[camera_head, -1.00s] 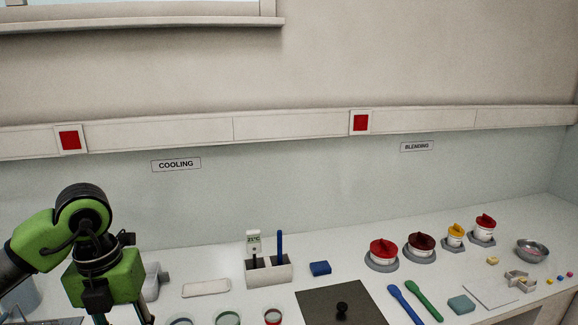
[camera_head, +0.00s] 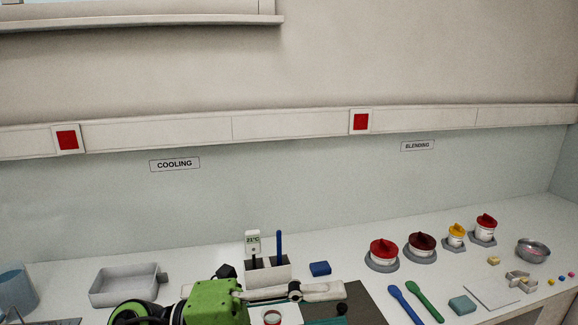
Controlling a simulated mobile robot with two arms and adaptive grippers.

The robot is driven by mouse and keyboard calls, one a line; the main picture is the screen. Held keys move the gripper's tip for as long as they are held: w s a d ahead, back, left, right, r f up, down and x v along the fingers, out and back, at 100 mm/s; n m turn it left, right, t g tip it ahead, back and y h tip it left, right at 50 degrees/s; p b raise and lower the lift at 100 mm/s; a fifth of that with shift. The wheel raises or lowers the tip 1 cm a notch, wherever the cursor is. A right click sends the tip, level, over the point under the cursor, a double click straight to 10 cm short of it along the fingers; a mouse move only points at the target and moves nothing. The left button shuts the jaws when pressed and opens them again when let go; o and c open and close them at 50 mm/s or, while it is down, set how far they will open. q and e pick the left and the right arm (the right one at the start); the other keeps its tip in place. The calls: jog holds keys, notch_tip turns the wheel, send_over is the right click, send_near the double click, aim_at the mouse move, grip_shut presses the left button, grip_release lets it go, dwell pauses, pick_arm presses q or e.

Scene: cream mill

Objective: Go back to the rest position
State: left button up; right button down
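My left gripper (camera_head: 338,306) lies low across the bottom of the head view, its green body to the left and its fingers pointing right. The fingers look spread apart with nothing held between them; the lower one is partly cut off by the frame edge. My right gripper is not in view.
A grey pan (camera_head: 125,287) stands left of the gripper. Lidded pots (camera_head: 382,255), spatulas (camera_head: 431,302) and a metal bowl (camera_head: 532,250) stand at right.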

pick_arm(q)
jog(key=w+a+r+n+t+y, duration=0.2)
jog(key=w+a+n+t+y, duration=0.7)
jog(key=n+t, duration=1.05)
jog(key=w+a+f+n+g+y, duration=0.1)
jog(key=a+f+n+g+y, duration=0.1)
jog(key=a+f+n+y, duration=0.65)
jog(key=w+a+f+n+g+y, duration=0.1)
jog(key=a+f+n+g+y, duration=0.15)
jog(key=a+f, duration=0.7)
jog(key=s+d+f+n+g, duration=0.25)
jog(key=s+f+g, duration=0.95)
jog(key=s+f, duration=1.15)
notch_tip(320, 180, down, 26)
jog(key=s+g+b, duration=0.1)
jog(key=s, duration=0.1)
jog(key=s+a+f, duration=0.1)
jog(key=s+f, duration=0.8)
jog(key=s+a+f+g+b, duration=0.1)
jog(key=s+a+f, duration=0.1)
jog(key=s+f, duration=0.7)
jog(key=shift+a+f, duration=0.25)
jog(key=shift+f, duration=0.1)
